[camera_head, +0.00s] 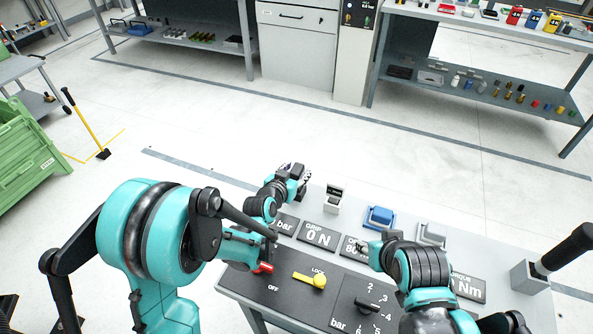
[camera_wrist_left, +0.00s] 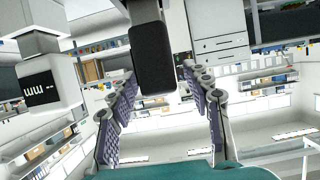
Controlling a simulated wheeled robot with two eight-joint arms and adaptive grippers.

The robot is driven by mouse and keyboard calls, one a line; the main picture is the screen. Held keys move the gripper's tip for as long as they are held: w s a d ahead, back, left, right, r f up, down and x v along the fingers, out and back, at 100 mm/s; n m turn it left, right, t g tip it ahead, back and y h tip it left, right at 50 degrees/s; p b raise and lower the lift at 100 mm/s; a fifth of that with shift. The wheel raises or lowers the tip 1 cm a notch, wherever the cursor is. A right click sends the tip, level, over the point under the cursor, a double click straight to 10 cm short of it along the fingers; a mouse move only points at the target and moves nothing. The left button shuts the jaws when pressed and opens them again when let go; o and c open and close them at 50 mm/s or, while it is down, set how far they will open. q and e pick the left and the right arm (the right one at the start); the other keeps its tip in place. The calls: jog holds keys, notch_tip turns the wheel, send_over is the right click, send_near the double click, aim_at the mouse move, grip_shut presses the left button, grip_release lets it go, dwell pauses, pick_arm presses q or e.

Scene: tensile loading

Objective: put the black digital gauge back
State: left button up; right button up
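My left gripper (camera_head: 293,174) is over the back left edge of the grey bench. In the head view the gauge is small and hard to separate from the fingers. A pale stand with a black "mm" display (camera_head: 333,198) is on the bench to the gripper's right; it also shows at the left of the left wrist view (camera_wrist_left: 42,88). My right gripper (camera_head: 368,248) is low over the panel; its finger opening is unclear.
A blue holder (camera_head: 378,218) and a grey holder (camera_head: 432,234) stand along the bench's back. A black-handled tool (camera_head: 565,250) rises from a grey stand at right. A yellow lever (camera_head: 312,281) and a black knob (camera_head: 368,305) are on the front panel.

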pick_arm(q)
jog(key=shift+s+r, duration=0.1)
jog(key=shift+r, duration=0.15)
jog(key=s+a+r+n+g+y+p, duration=0.1)
jog(key=s+a+r+g, duration=0.1)
jog(key=s+a, duration=0.4)
jog(key=s+a+r+n+g+y+p, duration=0.1)
jog(key=s+a+r, duration=0.3)
jog(key=s, duration=0.9)
jog(key=s+a+r+n+g+y+p, duration=0.1)
jog(key=s+a+r+n+g+y, duration=0.1)
jog(key=s+a, duration=0.6)
jog(key=shift+s+r+g+y, duration=0.3)
jog(key=shift+s+r+y, duration=0.15)
jog(key=shift+s, duration=0.25)
jog(key=shift+d, duration=0.1)
